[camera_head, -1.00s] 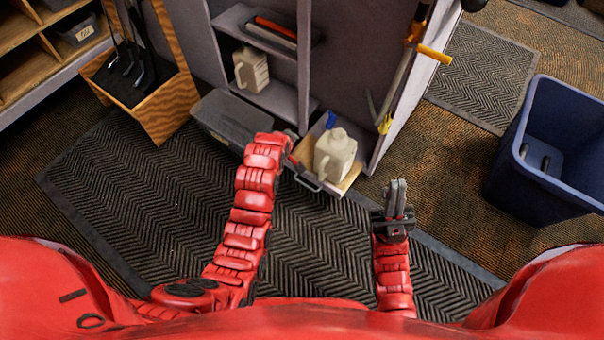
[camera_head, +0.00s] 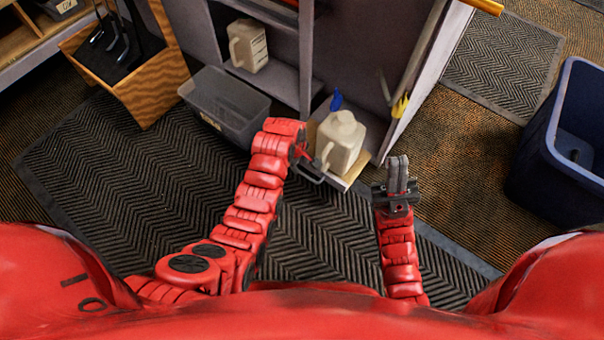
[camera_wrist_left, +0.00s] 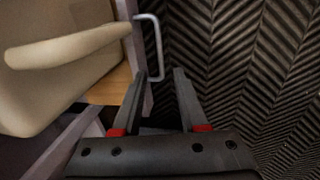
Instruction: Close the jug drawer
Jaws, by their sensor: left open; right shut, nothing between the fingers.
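The jug drawer (camera_head: 357,172) is pulled out from the grey cabinet, showing a light wooden edge. A cream jug (camera_head: 341,140) stands in it; its handle and body also show in the left wrist view (camera_wrist_left: 60,85). A metal pull handle (camera_head: 310,172) is on the drawer front; it is also in the left wrist view (camera_wrist_left: 151,40). My left gripper (camera_wrist_left: 164,74) is open, with the handle's near end close to its fingertips; I cannot tell whether they touch. In the head view its fingers are mostly hidden by the arm. My right gripper (camera_head: 397,160) is shut and empty, right of the drawer.
A grey tub (camera_head: 228,105) stands on the floor left of the drawer. Another jug (camera_head: 249,46) is on a cabinet shelf. A wooden club box (camera_head: 150,80) is at upper left, a blue bin (camera_head: 570,140) at right. The dark floor mat (camera_head: 110,180) is clear.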

